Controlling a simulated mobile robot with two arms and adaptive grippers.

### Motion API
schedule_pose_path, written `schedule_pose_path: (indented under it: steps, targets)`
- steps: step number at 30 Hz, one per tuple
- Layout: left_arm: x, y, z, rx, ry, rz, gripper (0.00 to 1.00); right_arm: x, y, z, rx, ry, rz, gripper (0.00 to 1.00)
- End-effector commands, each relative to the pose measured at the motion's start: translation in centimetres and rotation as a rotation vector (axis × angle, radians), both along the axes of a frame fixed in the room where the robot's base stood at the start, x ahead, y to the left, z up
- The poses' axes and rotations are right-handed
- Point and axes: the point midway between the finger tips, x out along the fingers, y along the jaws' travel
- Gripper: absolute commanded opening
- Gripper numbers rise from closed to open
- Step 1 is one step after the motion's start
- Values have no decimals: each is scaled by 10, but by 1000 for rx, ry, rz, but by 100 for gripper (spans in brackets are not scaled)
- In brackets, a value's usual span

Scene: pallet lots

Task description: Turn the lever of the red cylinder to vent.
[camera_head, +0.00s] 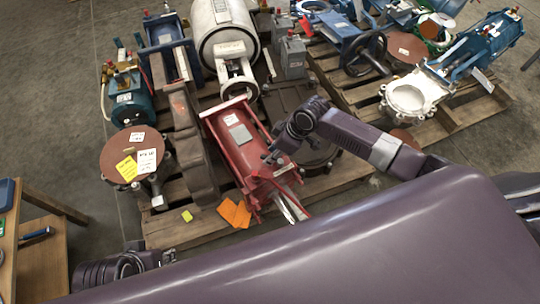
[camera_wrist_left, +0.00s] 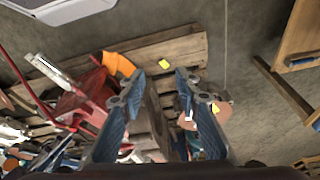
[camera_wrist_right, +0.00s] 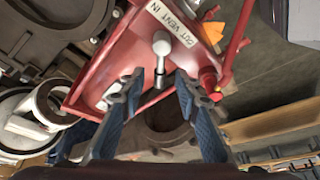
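The red cylinder (camera_head: 236,140) lies on a wooden pallet in the middle of the head view. In the right wrist view its red end plate (camera_wrist_right: 128,48) carries a white label (camera_wrist_right: 174,22) reading OUT, VENT, IN. Below the label is a grey lever with a round knob (camera_wrist_right: 161,47). My right gripper (camera_wrist_right: 156,84) is open, its fingers either side of the lever's lower part; I cannot tell whether they touch it. In the head view the right gripper (camera_head: 274,156) is over the cylinder's near end. My left gripper (camera_wrist_left: 159,76) is open and empty, away from the cylinder.
Orange tags (camera_head: 235,213) lie by the cylinder's near end. A rusty round flange (camera_head: 131,157) with tags and a brown casting (camera_head: 190,145) stand left of it. A white drum-shaped unit (camera_head: 225,32) is behind. A wooden bench (camera_head: 42,262) is at the lower left.

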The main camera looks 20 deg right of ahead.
Motion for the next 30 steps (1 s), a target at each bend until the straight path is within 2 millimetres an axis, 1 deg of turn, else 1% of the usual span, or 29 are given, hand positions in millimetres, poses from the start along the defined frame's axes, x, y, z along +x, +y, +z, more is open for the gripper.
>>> schedule_pose_path:
  steps: [1, 6, 14, 15, 16, 23, 30]
  targets:
    - [-1, 0, 4, 0, -3, 0, 30, 1, 2, -5, 1, 0, 0, 30]
    - [-5, 1, 14, 0, -7, 1, 30, 3, 4, -11, 2, -1, 0, 30]
    - [-5, 1, 16, 0, -8, 1, 30, 3, 5, -11, 1, -1, 0, 30]
    - [-5, 1, 16, 0, -8, 1, 30, 3, 5, -11, 1, -1, 0, 29]
    - [-5, 1, 16, 0, -8, 1, 30, 3, 5, -11, 1, -1, 0, 26]
    - [-5, 1, 16, 0, -8, 1, 30, 3, 4, -11, 1, -1, 0, 0]
    - [-5, 1, 16, 0, -8, 1, 30, 3, 4, -11, 1, -1, 0, 0]
